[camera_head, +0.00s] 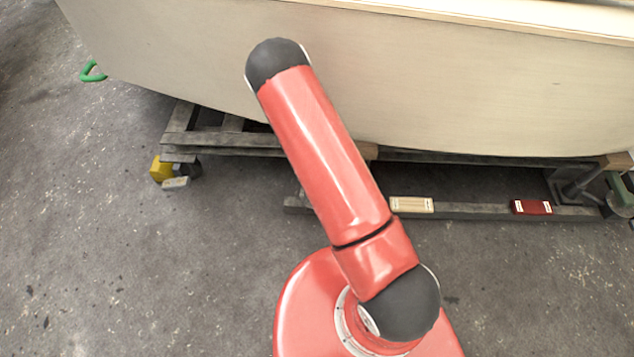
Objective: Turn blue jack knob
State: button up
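No blue jack knob shows in the head view. My red arm reaches up and to the left from my base, and its dark upper joint lies in front of the hull. My gripper is not in view, so I cannot see whether it is open or shut. The plywood hull (440,95) fills the upper part of the view, above a dark support frame (228,145).
A yellow block (160,169) sits by the frame's left end. A tan block (411,205) and a red block (531,207) lie on a low beam (466,212). A green handle (92,72) is at far left. The concrete floor (130,265) is clear at lower left.

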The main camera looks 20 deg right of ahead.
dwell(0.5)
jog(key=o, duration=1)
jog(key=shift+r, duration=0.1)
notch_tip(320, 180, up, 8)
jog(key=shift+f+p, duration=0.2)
jog(key=shift+p, duration=0.5)
